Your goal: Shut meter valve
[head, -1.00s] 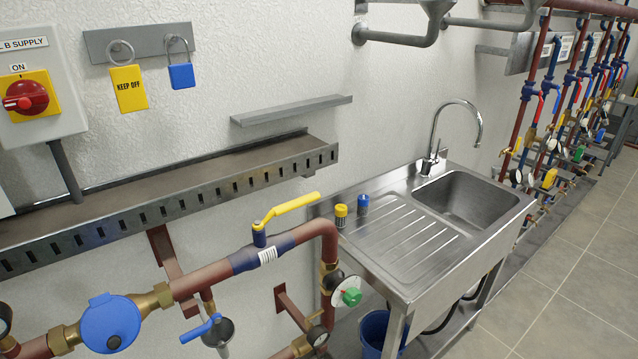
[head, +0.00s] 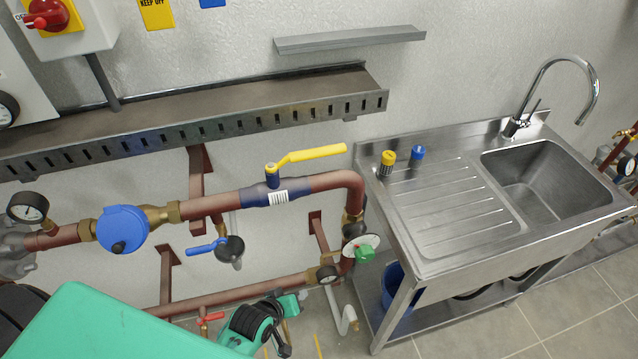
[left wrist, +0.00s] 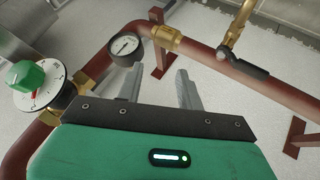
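A blue round water meter (head: 122,230) sits on the upper reddish pipe. To its right on that pipe is a valve (head: 268,195) with a blue body, a barcode label and a long yellow lever (head: 312,155). The lever points right, roughly along the pipe. A smaller blue lever (head: 205,248) hangs below the pipe. My left arm enters at the lower left of the head view, its hand below the pipes. In the left wrist view, my left gripper (left wrist: 160,80) is open, with nothing between its fingers. My right gripper is not in view.
A slotted metal tray (head: 200,130) runs above the pipes. A steel sink (head: 535,180) stands right. Tiled floor (head: 560,310) is clear at lower right.

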